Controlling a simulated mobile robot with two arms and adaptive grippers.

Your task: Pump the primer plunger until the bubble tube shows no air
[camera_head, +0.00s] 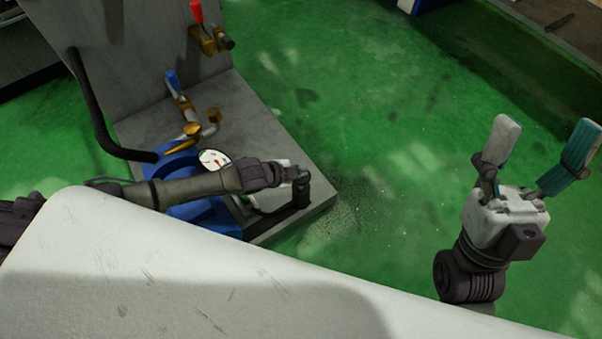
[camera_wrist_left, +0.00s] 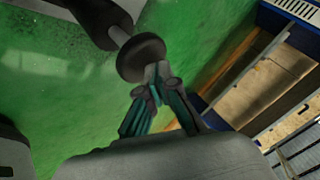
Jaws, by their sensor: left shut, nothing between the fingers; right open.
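In the left wrist view, a round black knob (camera_wrist_left: 140,58) sits on a short silver rod that comes out of a dark cylinder; it looks like the primer plunger, with some rod showing. My left gripper (camera_wrist_left: 157,80) is shut and empty, its fingertips right by the knob's face; I cannot tell whether they touch. In the head view the left gripper (camera_head: 298,178) is over the right side of the grey base plate, its arm covering part of the blue unit (camera_head: 177,165). My right gripper (camera_head: 545,145) is open and empty, above the green floor. I cannot make out the bubble tube.
A round dial gauge (camera_head: 213,159) stands behind my left arm. A blue-handled valve (camera_head: 173,82) and a red-handled valve (camera_head: 197,14) are near the grey upright panel. A black hose (camera_head: 98,120) runs down to the left. Green floor is clear between the grippers.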

